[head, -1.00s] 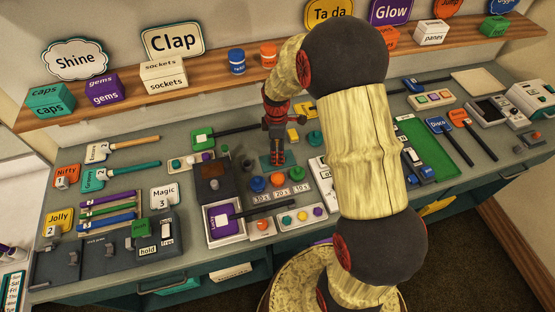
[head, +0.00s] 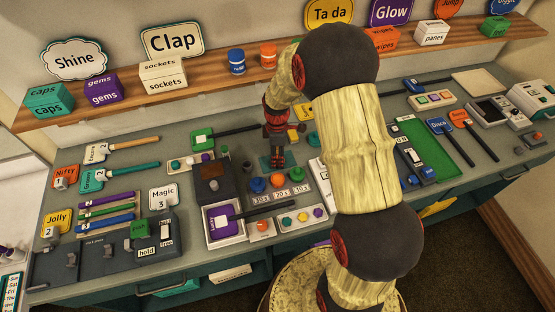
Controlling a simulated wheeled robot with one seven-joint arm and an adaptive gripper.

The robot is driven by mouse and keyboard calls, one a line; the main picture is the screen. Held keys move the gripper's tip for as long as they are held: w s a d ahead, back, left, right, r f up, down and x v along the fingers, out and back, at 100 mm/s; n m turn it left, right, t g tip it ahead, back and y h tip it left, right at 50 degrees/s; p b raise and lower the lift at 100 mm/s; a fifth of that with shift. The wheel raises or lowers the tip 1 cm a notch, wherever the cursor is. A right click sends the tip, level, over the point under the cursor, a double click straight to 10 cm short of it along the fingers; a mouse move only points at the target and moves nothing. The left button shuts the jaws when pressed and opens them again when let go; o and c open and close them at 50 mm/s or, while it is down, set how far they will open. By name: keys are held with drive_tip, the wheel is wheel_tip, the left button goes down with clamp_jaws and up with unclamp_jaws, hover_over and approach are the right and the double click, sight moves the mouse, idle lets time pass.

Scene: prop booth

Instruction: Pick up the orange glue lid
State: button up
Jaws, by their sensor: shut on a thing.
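My gripper (head: 276,160) points down over a small teal mat (head: 264,161) near the middle of the bench, just behind a row of round knobs. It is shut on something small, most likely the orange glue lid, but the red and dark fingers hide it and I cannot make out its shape. I cannot tell whether it touches the mat. A yellow piece (head: 293,136) and a teal round piece (head: 312,139) lie behind and to the right of my gripper, partly near my arm.
Blue (head: 257,185), orange (head: 277,180) and green (head: 296,174) round knobs stand close in front. A dark brown box (head: 213,184) is at the left. A shelf (head: 200,86) with an orange jar (head: 268,55) and a blue jar (head: 236,61) runs behind. My arm covers the bench's middle right.

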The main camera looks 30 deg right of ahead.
drive_tip(key=shift+r, duration=0.3)
wheel_tip(320, 180, up, 2)
drive_tip(key=shift+r+p, duration=0.1)
drive_tip(key=shift+p, duration=0.2)
drive_tip(key=s+d+r+p, duration=0.2)
drive_tip(key=s+d+r, duration=0.7)
drive_tip(key=s+r, duration=0.1)
drive_tip(key=a+n+p, duration=0.4)
drive_tip(key=a+p, duration=0.4)
drive_tip(key=a, duration=0.4)
drive_tip(key=shift+n, duration=0.9)
drive_tip(key=shift+w+a+f+b, duration=0.25)
drive_tip(key=shift+f+b, duration=0.5)
drive_tip(key=shift+f, duration=0.75)
drive_tip(key=shift+w+a+f+b, duration=0.25)
drive_tip(key=shift+f+b, duration=0.5)
drive_tip(key=shift+f, duration=0.75)
drive_tip(key=shift+w+a+f+b, duration=0.25)
drive_tip(key=shift+f+b, duration=0.5)
drive_tip(key=shift+f, duration=0.75)
